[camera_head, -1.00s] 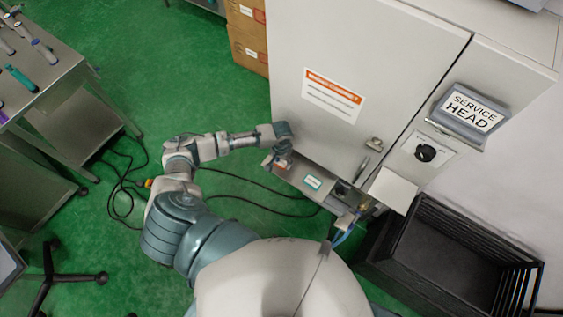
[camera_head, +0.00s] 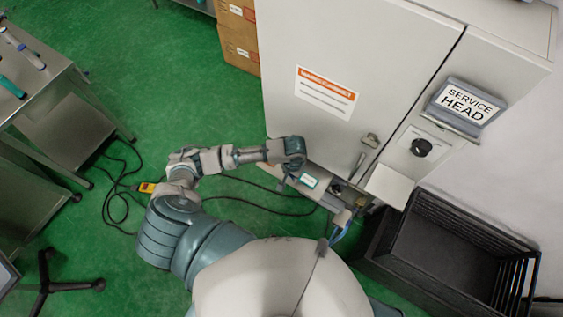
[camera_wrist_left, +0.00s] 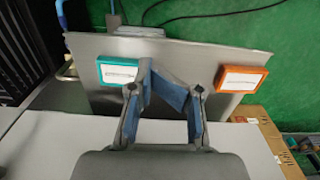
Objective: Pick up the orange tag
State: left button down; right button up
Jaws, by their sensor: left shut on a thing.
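The orange tag (camera_wrist_left: 241,79) has a white label and lies on the grey metal shelf (camera_wrist_left: 195,50), right of my left gripper in the left wrist view. A teal tag (camera_wrist_left: 120,71) lies on the same shelf to the left, close beside the left finger. My left gripper (camera_wrist_left: 165,72) is between the two tags and apart from the orange one. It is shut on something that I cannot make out. My right gripper is not in view.
A large grey cabinet (camera_head: 340,60) with a "SERVICE HEAD" sign (camera_head: 467,103) stands behind the shelf. A black crate (camera_head: 455,250) is to the right. Black cables (camera_head: 245,205) lie on the green floor. A metal table (camera_head: 60,90) stands at the left.

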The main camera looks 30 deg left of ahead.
pick_arm(q)
jog(key=d, duration=0.1)
jog(key=s+d, duration=0.1)
jog(key=d, duration=0.1)
jog(key=s+d, duration=0.1)
jog(key=shift+s+d+r, duration=0.25)
jog(key=shift+d, duration=0.15)
jog(key=shift+c, duration=1.9)
grip_release()
